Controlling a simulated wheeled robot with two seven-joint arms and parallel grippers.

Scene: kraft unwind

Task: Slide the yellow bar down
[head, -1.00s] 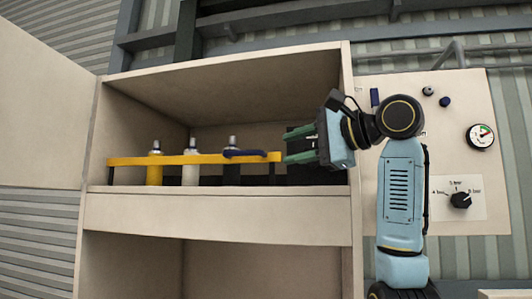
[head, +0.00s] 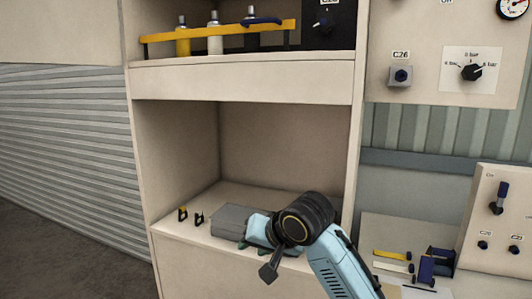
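The yellow bar (head: 215,32) runs across the front of the upper shelf in the head view, in front of a yellow bottle (head: 183,47), a white bottle (head: 215,46) and a dark bottle (head: 251,41). A dark blue handle-like piece (head: 262,21) lies along its right part. My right gripper (head: 258,246) is well below the bar, over the lower shelf at the front right part of a grey block (head: 232,221). Its green fingers look apart, partly hidden by the wrist; I cannot tell whether they touch the block. My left gripper is not in view.
Two small black-and-yellow clips (head: 190,216) stand left of the block on the lower shelf (head: 175,230). A cabinet side panel (head: 358,110) stands right of the shelves. A side table (head: 385,230) holds yellow, white and blue parts. A knob panel (head: 440,55) is at upper right.

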